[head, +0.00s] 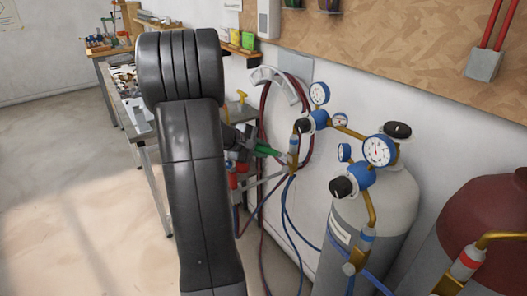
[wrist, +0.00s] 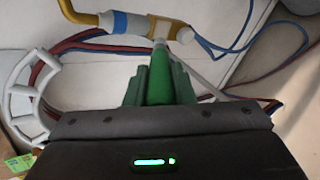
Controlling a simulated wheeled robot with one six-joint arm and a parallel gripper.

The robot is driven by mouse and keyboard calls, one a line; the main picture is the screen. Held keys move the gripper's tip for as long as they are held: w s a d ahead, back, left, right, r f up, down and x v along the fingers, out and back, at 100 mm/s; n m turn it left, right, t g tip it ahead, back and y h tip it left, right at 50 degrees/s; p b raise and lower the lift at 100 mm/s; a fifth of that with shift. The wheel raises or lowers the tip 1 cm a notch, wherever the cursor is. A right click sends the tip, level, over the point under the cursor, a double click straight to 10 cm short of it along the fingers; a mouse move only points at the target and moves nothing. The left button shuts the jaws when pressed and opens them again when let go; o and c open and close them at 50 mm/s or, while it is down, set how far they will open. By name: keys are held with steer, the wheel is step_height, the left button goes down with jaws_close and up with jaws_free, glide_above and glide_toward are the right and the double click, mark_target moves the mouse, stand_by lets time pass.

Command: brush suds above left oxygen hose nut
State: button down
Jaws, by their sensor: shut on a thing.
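My gripper (wrist: 160,88) has green fingers shut on a green-handled brush (wrist: 158,86). The brush points away from the wrist, and its pale tip overlaps the brass hose nut (wrist: 164,30) in the wrist view. I cannot tell whether they touch. In the head view my gripper (head: 266,150) is beside the left regulator's brass hose fitting (head: 293,146), its green fingers pointing right toward it. In the wrist view blue and white bands (wrist: 118,22) sit left of the nut on the brass pipe. I cannot make out suds.
A grey cylinder (head: 390,210) with a blue regulator and gauges (head: 379,150) stands to the right, beside a dark red cylinder (head: 488,225). Blue and red hoses hang around the fitting. A white hose hanger (wrist: 22,95) is on the left. A workbench (head: 130,105) stands behind my arm.

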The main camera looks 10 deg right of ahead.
steer(key=s+a+b, duration=0.1)
steer(key=s+a, duration=0.1)
steer(key=a, duration=0.3)
steer(key=shift+a+b, duration=0.3)
steer(key=shift+a, duration=0.05)
stand_by(0.4)
steer(key=a, duration=0.1)
steer(key=s+a, duration=0.1)
steer(key=shift+a, duration=0.4)
stand_by(0.6)
steer(key=shift+w+d+b, duration=0.35)
steer(key=shift+w+d, duration=0.05)
steer(key=shift+d, duration=0.75)
steer(key=shift+w+d+b, duration=0.3)
steer(key=shift+w+d, duration=0.15)
steer(key=shift+d, duration=0.75)
steer(key=shift+w+d+b, duration=0.35)
steer(key=shift+w+d, duration=0.05)
steer(key=shift+d, duration=0.75)
steer(key=shift+w+d, duration=0.25)
steer(key=shift+d, duration=0.5)
